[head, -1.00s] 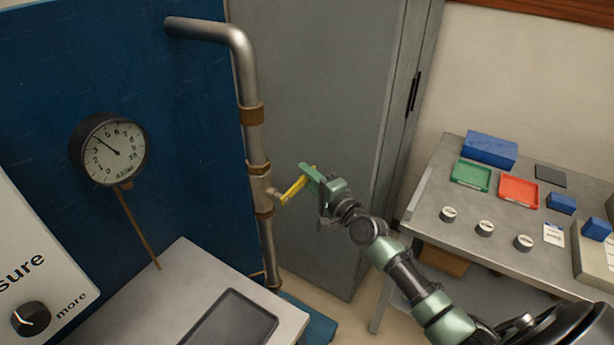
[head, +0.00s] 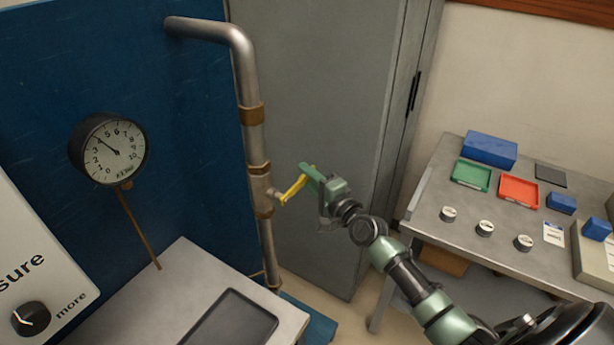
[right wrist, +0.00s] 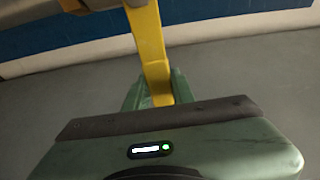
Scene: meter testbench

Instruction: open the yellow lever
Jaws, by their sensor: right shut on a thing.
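The yellow lever (head: 292,190) sticks out to the right from a valve (head: 264,192) on the vertical metal pipe and slants up toward its free end. My right gripper (head: 311,177) is shut on the lever's outer end. In the right wrist view the yellow lever (right wrist: 151,50) runs down from the top between the green fingers of my right gripper (right wrist: 158,92). The fingers hide part of its end. My left gripper is not in view.
A round gauge (head: 114,150) is mounted left of the pipe (head: 252,138). A grey cabinet (head: 310,80) stands behind the gripper. At right, a bench (head: 432,200) holds green and red trays, blue boxes and several small round items. A dark tray (head: 232,322) lies at the front.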

